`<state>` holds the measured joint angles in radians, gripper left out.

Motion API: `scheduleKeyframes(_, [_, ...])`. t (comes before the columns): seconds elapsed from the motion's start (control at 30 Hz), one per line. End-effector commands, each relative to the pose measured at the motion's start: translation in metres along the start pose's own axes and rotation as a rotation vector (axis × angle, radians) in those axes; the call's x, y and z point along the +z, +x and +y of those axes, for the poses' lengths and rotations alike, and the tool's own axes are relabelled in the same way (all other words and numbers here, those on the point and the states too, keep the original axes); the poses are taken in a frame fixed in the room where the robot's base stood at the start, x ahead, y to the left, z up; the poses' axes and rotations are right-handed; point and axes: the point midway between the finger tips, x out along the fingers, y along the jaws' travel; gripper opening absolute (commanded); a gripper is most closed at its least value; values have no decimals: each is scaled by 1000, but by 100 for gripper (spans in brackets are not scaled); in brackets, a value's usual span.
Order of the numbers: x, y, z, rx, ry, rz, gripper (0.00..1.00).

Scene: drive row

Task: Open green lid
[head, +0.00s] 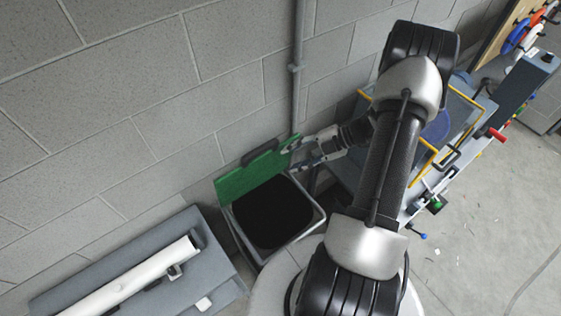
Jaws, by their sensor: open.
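The green lid (250,174) is raised and tilted up on the wall side of a grey bin (318,214). The bin's dark opening shows in front of it. My gripper (292,154) is at the lid's right end, with its open fingers close to the lid's edge. I cannot tell whether the fingers touch the lid. My arm comes in from the lower right and passes over the area right of the bin.
A grey block wall (150,90) with a vertical pipe (297,60) stands behind the bin. A grey panel with a white tube (130,275) lies at the lower left. A cluttered bench (480,115) stands to the right. Floor at the far right is mostly clear.

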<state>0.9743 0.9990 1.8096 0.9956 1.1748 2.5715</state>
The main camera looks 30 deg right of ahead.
Motion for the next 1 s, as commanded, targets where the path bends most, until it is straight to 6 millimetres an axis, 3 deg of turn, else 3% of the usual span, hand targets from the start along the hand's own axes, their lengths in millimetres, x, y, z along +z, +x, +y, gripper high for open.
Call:
scheduleKeyframes(0.2, [0, -27, 0, 0, 0, -1, 40])
scheduleKeyframes(0.53, [0, -31, 0, 0, 1, 0, 40])
scheduleKeyframes(0.77, [0, -30, 1, -5, -13, 1, 26])
scheduleKeyframes(0.87, [-4, -24, 4, -45, -127, 14, 19])
scheduleKeyframes(1.0, [-14, -7, 13, -181, -547, 83, 10])
